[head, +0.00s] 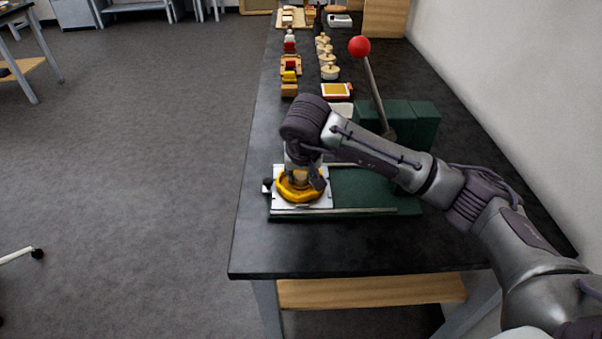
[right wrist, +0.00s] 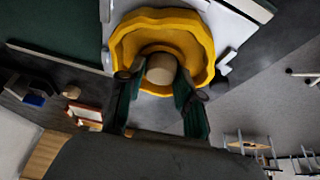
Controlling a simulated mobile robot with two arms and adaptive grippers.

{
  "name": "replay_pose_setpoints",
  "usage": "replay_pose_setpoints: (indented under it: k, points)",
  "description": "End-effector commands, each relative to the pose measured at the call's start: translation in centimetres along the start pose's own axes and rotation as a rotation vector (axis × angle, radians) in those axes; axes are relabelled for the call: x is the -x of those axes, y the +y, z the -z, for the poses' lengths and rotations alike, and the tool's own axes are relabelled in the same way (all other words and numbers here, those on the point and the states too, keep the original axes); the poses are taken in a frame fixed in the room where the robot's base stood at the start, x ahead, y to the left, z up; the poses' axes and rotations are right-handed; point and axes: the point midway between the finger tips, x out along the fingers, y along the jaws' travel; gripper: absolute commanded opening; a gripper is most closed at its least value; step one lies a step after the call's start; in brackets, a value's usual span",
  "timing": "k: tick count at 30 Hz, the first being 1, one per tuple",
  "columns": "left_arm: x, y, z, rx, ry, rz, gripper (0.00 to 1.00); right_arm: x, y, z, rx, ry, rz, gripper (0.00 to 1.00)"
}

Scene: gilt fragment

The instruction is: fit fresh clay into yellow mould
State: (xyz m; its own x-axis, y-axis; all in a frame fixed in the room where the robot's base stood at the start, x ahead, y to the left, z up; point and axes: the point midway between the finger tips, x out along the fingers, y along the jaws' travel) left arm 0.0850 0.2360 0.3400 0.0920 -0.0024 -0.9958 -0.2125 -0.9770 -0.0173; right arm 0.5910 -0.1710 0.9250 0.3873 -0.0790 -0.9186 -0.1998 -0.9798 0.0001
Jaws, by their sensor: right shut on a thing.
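The yellow mould (head: 300,190) is a scalloped ring on a pale plate at the left end of the green press on the dark bench. It also shows at the top of the right wrist view (right wrist: 196,30). My right gripper (head: 306,178) points down over the mould. In the right wrist view its two dark green fingers (right wrist: 160,88) are shut on a beige, rounded piece of clay (right wrist: 160,69). The clay is over the mould's middle opening. I cannot tell how deep it sits. My left gripper is not in view.
The green press (head: 372,190) has a lever with a red ball (head: 359,46) standing right behind my arm. Several pale lidded pots (head: 329,72) and small coloured blocks (head: 289,76) line the bench farther back. The bench's near end is bare.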

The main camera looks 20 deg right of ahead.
Motion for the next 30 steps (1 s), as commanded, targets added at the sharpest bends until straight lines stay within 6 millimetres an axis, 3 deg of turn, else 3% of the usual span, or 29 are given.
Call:
replay_pose_setpoints:
  k: [3, 4, 8, 20, 23, 25, 30]
  points:
    - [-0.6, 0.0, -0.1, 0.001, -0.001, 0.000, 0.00, -0.8, 0.1, -0.4, 0.002, -0.006, -0.003, 0.06]
    - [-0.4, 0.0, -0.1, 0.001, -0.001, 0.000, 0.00, -0.6, 0.1, -0.4, 0.002, -0.007, -0.003, 0.40]
    - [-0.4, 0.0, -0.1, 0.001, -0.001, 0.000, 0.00, -0.7, 0.1, -0.5, 0.002, -0.011, -0.005, 0.60]
    - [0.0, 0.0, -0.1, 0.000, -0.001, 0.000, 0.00, -0.3, 0.1, -0.3, 0.001, -0.009, -0.003, 0.60]
    - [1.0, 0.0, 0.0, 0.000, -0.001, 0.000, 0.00, 0.7, 0.0, 0.2, -0.001, -0.007, -0.002, 0.60]
    - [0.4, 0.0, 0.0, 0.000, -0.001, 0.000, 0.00, 1.5, 0.0, 0.1, 0.002, -0.002, 0.000, 0.60]
    - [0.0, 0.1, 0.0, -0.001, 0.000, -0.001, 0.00, 5.4, 0.0, 0.2, 0.001, 0.001, 0.000, 0.60]
